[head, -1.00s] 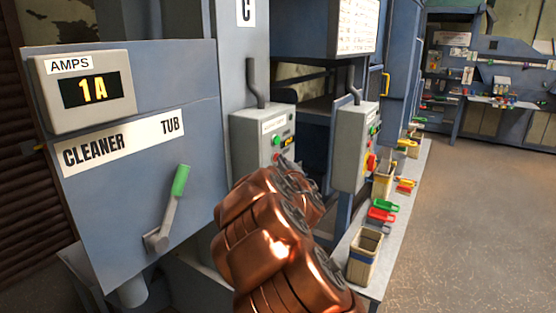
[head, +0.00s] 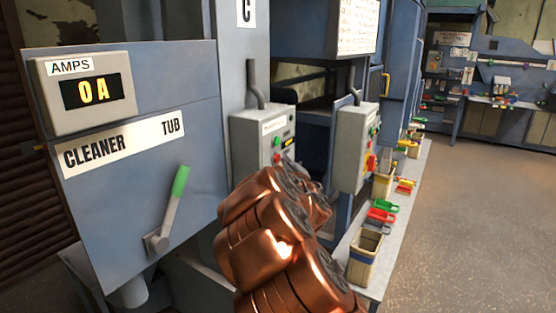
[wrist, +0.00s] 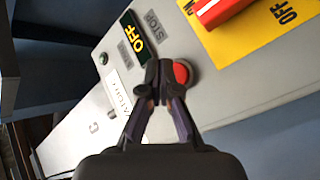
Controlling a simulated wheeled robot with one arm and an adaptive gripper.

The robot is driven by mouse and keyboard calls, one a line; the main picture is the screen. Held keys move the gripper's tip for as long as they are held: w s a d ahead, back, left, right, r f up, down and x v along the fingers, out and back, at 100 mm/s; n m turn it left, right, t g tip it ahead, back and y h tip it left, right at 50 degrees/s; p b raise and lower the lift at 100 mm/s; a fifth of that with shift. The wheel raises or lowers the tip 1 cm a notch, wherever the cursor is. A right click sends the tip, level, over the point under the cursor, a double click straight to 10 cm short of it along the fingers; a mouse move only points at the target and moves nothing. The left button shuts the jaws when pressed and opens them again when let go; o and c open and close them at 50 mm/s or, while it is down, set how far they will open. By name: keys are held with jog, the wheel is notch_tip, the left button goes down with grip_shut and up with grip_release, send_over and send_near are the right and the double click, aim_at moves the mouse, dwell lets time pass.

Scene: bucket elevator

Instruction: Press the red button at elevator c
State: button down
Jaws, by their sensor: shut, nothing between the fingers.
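The grey control box (head: 250,150) stands under the "C" sign (head: 247,10) in the head view. Its round red button (wrist: 183,72) shows in the wrist view, just right of my fingertips and partly covered by them. My gripper (wrist: 160,73) is shut and empty, its tips at the button's left edge; I cannot tell whether they touch it. A lit "OFF" display (wrist: 135,36) and a "STOP" label (wrist: 157,25) are beside the button. In the head view my copper-coloured arm hides part of the box.
The AMPS meter (head: 85,92) on the cleaner tub panel reads 0A. A green-handled lever (head: 172,210) sticks out left of my arm. A second control box (head: 350,148) stands to the right, above a ledge with bins (head: 364,255). Open floor (head: 480,220) lies at right.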

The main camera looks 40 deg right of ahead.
jog(key=shift+s, duration=0.15)
jog(key=s, duration=0.1)
jog(key=s+d+p, duration=0.1)
jog(key=s, duration=0.2)
jog(key=shift+s+d, duration=0.25)
jog(key=shift+s, duration=0.05)
dwell(0.9)
jog(key=s+a+f+m+g+y, duration=0.2)
jog(key=s+a+f+g, duration=0.15)
jog(key=s+a, duration=0.4)
jog(key=s+a+f+m+g+y, duration=0.1)
jog(key=s+a+f+m+g, duration=0.25)
jog(key=a, duration=0.75)
jog(key=s+a+f+m+g+y, duration=0.1)
jog(key=s+a+f+g+y, duration=0.15)
jog(key=s+a+g, duration=0.5)
jog(key=s+a+f+n+g+y, duration=0.2)
jog(key=s+a+g+y, duration=0.1)
jog(key=s+a, duration=1.4)
jog(key=shift+s+a+g+y, duration=0.3)
jog(key=shift+s+g+y, duration=0.05)
jog(key=shift+s, duration=0.2)
